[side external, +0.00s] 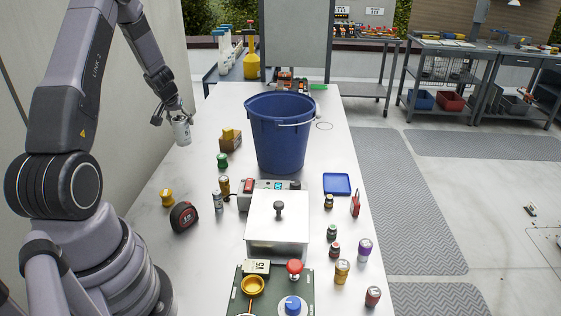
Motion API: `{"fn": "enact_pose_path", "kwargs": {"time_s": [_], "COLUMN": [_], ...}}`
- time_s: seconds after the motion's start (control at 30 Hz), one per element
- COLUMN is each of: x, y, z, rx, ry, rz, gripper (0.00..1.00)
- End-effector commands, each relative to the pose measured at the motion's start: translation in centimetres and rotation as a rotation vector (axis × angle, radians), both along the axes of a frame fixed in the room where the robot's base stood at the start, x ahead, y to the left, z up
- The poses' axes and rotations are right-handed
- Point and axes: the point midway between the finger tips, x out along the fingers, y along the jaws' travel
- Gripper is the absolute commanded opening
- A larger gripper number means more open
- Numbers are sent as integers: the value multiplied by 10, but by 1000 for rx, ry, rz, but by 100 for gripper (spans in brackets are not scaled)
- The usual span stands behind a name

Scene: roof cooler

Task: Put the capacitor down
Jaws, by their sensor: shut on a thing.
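The capacitor (182,131) is a silver-white can with a dark top. My gripper (174,113) is shut on its upper part. It holds the can roughly upright near the left edge of the white table (325,122), left of the blue bucket. From this angle I cannot tell how far the can is above the surface, or whether it is over the table at all.
A blue bucket (277,135) stands mid-table, with a brown box (231,143) and green item (222,160) to its left. A tape measure (184,216), a lidded metal box (280,217) and several small cans stand nearer. The surface left of the brown box looks clear.

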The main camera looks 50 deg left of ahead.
Motion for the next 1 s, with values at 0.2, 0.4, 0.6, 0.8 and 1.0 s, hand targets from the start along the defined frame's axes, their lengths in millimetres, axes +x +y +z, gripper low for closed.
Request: {"fn": "enact_pose_path", "kwargs": {"time_s": [0.2,0.4,0.6,0.8,1.0], "x": [-26,-32,-31,-31,-31], "y": [-36,-41,-40,-40,-39], "z": [-21,-49,-72,-98,-101], "rx": [16,26,26,26,27], "ry": [8,8,7,6,3], "rz": [278,329,327,327,328], "gripper": [12,12,12,12,12]}}
